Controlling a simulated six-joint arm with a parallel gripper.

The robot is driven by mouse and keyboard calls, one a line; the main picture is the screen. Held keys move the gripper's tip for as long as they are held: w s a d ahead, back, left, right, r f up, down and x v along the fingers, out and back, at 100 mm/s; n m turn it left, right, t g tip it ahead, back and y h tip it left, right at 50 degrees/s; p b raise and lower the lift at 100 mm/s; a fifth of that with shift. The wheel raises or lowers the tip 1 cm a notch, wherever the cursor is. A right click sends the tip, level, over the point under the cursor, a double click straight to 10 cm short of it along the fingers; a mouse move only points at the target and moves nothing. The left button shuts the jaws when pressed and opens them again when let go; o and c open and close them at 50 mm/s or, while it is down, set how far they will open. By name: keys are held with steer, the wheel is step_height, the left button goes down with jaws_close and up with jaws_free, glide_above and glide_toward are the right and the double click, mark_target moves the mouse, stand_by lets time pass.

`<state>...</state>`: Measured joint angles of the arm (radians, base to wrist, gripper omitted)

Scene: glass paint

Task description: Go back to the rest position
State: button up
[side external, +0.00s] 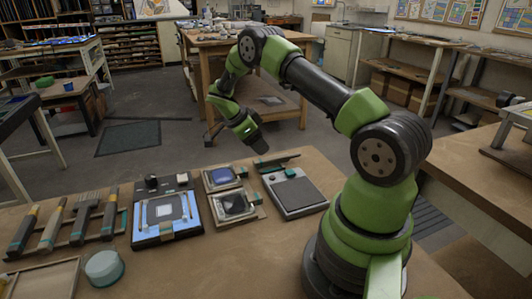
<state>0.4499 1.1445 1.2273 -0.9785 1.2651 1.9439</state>
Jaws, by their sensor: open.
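My gripper (260,146) is at the end of my green and black arm, raised above the back edge of the wooden workbench (235,262). It points down and to the right, and nothing shows between its fingers. Below it and to the right lies a dark flat pad (294,192) on a grey base. A blue panel with a pale square (164,208) lies further left on the bench. Two small framed dark pieces, one behind (221,177) and one in front (235,204), lie between the panel and the pad. The fingers are small and dark in this view.
Several brushes or tools (70,222) rest on a rack at the left. A round teal-rimmed container (104,267) and a shallow wooden tray (45,280) are at the front left. The front middle of the bench is clear. Other tables stand behind.

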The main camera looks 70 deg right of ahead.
steer(key=a+r+n+t+y, duration=0.1)
steer(key=a+r+n+t, duration=0.2)
steer(key=a+r+n, duration=0.35)
steer(key=a+r+n+t+y, duration=0.1)
steer(key=a+r+n+t, duration=0.15)
steer(key=a+r, duration=0.7)
steer(key=s+a+r+n+t+y, duration=0.2)
steer(key=s+a+r+n+t, duration=0.1)
steer(key=s+n, duration=0.4)
steer(key=s+a+r+n+t+y, duration=0.2)
steer(key=s+a+r+n+t, duration=0.1)
steer(key=s+a+r+n, duration=0.2)
steer(key=s+a+n, duration=0.1)
steer(key=s+a, duration=0.1)
steer(key=s, duration=0.1)
steer(key=shift+s+a+r+n+y, duration=0.2)
steer(key=shift+s+a+n+y, duration=0.1)
steer(key=shift+a+n, duration=0.1)
